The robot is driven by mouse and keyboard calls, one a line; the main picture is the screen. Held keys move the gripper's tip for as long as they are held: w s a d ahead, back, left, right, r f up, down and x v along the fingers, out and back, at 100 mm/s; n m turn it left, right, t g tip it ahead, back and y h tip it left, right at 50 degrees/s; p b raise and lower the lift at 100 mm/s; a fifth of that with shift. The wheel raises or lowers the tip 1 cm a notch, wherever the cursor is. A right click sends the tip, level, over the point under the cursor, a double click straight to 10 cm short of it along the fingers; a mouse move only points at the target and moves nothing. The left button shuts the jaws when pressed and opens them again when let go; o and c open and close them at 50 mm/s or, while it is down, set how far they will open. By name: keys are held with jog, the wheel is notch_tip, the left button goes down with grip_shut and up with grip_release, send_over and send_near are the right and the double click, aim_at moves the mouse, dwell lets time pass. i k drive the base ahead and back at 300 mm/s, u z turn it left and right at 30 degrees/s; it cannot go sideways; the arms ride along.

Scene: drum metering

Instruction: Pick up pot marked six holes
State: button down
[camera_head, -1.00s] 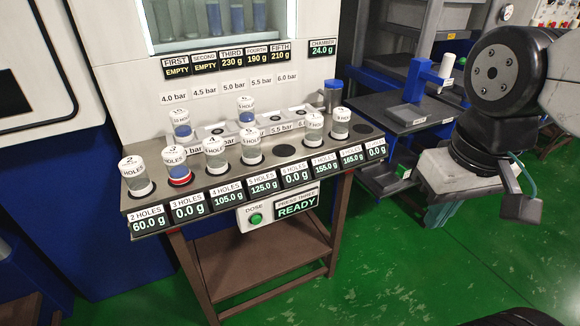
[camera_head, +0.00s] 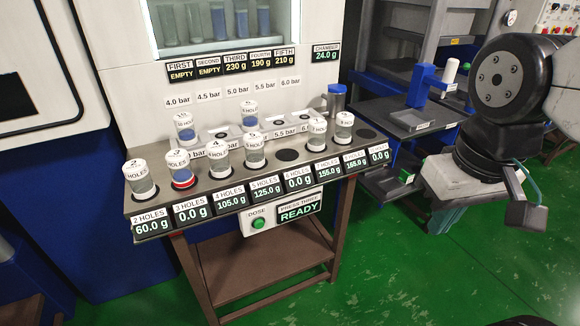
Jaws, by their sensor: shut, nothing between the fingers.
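White-capped pots stand on a dark bench with a front row of slots. The back-row pot (camera_head: 249,118), with blue contents, seems to be the one marked six holes, but its number is too small to read surely. It stands upright towards the back of the bench. The front slot labelled 6 holes (camera_head: 287,155) is empty and its display reads 0.0 g. My gripper (camera_head: 440,222) hangs at the right, shut and empty, well apart from the pots. Its fingertips are small and partly hidden by my wrist.
Another blue-filled pot (camera_head: 184,127) stands at the back left. Several front-row pots, including one on a red ring (camera_head: 181,172), stand close together. A metal cylinder (camera_head: 336,98) is behind the bench. A dark side table (camera_head: 408,122) is at right. Green floor in front is clear.

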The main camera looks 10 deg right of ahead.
aim_at(249, 109)
jog(key=u, duration=2.15)
jog(key=i, duration=1.55)
jog(key=z, duration=3.8)
jog(key=i, duration=0.5)
jog(key=u, duration=0.1)
